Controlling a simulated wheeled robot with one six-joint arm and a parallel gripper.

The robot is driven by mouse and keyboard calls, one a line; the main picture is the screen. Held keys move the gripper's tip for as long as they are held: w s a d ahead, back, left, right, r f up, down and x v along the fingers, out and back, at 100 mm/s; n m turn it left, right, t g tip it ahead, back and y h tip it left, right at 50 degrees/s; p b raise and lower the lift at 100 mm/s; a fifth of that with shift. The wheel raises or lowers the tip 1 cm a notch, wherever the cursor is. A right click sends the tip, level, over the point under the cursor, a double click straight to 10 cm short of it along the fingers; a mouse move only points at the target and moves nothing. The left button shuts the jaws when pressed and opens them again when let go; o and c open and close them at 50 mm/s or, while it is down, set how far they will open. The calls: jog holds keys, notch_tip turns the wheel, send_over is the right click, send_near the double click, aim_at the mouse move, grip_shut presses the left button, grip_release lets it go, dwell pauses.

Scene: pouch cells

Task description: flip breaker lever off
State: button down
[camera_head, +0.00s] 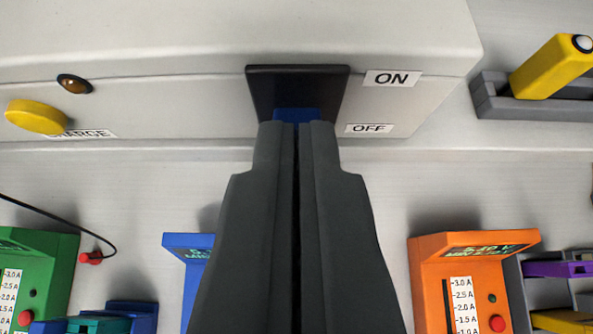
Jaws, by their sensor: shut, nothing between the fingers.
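The breaker is a black plate (262,92) on the front of a pale grey housing (180,105). A blue lever (297,114) shows at the lower part of the plate, just beyond my fingertips; most of it is hidden behind them. An "ON" label (391,79) sits to the right of the plate's upper part and an "OFF" label (369,128) sits lower right. My gripper (297,128) is shut and empty, its tips in front of the lever. I cannot tell whether the tips touch the lever.
A yellow button (37,117) and an amber lamp (75,84) are on the housing's left. A yellow handle (548,68) stands in a grey bracket (490,97) at right. Green (55,250), blue (187,243) and orange (428,262) meter units stand below.

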jog(key=shift+s+f+t, duration=0.2)
jog(key=shift+f+t, duration=0.05)
jog(key=shift+t, duration=0.15)
jog(key=shift+s+f+t, duration=0.2)
jog(key=shift+s+f, duration=0.1)
jog(key=shift+f, duration=0.35)
jog(key=shift+s+f+t, duration=0.2)
jog(key=shift+s+f, duration=0.05)
jog(key=shift+f, duration=0.35)
jog(key=shift+r, duration=0.15)
jog(key=shift+r, duration=0.65)
jog(key=shift+r, duration=0.1)
